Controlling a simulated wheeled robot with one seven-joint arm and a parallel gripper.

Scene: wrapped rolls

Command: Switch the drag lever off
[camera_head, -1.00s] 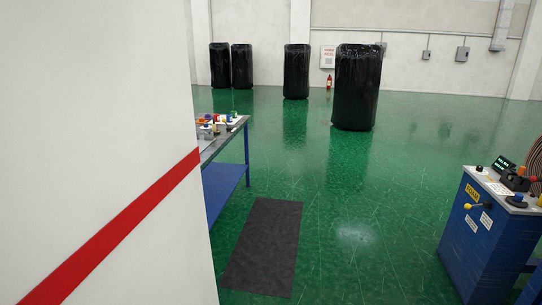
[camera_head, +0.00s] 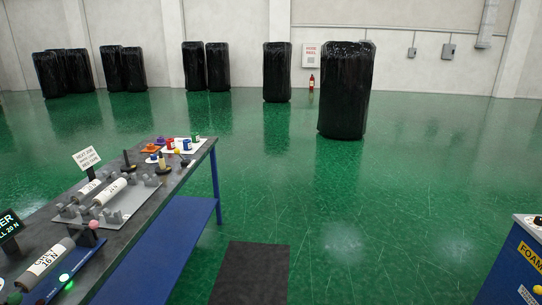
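No part is clearly marked as the drag lever. A pink-knobbed piece (camera_head: 93,225) stands on the bench (camera_head: 128,222) at the left, above a white roll with dark print (camera_head: 44,262). A lit green button (camera_head: 65,278) is on the same unit, near the bench's front edge. I cannot tell whether the pink-knobbed piece is the drag lever or how it is set. A yellow knob (camera_head: 538,289) shows on the blue cabinet (camera_head: 510,268) at the right edge, partly cut off. My gripper is not in view.
A dark display with green text (camera_head: 10,226), a sign card (camera_head: 87,158) and small coloured parts (camera_head: 172,145) are on the bench. A dark mat (camera_head: 250,272) lies beside it. Black-wrapped rolls (camera_head: 345,90) stand farther back. Green floor (camera_head: 400,220) between is clear.

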